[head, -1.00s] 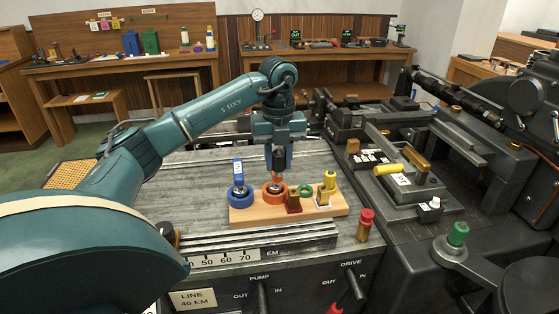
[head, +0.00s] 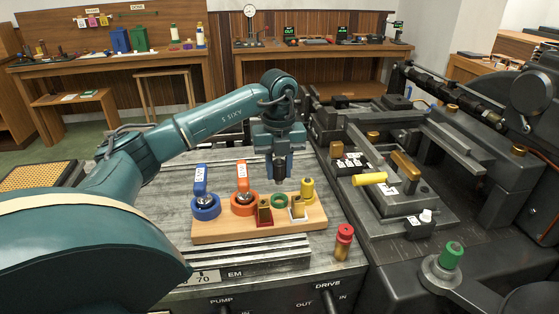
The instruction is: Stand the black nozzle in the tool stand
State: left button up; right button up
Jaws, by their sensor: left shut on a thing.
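The tool stand (head: 215,232) is a wooden board with coloured holders on the grey metal bench. A blue tool (head: 200,180) stands in the blue ring and an orange tool (head: 242,176) stands in the orange ring. My left gripper (head: 279,168) points down above the green ring (head: 279,200). It is shut on a dark piece, seemingly the black nozzle (head: 279,176), mostly hidden by the fingers. The piece's lower end appears just above the green ring; the exact gap cannot be told. My right gripper is not in view.
The stand also has a dark red square holder (head: 264,214), a white square holder (head: 297,208) and a yellow piece (head: 307,189). A red-capped cylinder (head: 343,241) stands right of the board. Black machinery with a yellow cylinder (head: 369,179) fills the right side.

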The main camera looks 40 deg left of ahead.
aim_at(279, 183)
pick_arm(q)
jog(key=shift+f, duration=0.5)
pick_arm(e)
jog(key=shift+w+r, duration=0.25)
pick_arm(q)
jog(key=shift+r, duration=0.15)
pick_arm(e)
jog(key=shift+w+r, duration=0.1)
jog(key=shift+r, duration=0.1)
pick_arm(q)
jog(key=shift+f, duration=0.85)
jog(key=shift+f+b, duration=0.55)
jog(key=shift+f, duration=0.1)
jog(key=shift+f+b, duration=0.4)
jog(key=shift+f, duration=0.85)
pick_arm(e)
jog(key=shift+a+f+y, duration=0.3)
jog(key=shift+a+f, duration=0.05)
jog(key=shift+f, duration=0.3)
pick_arm(q)
jog(key=shift+f, duration=0.2)
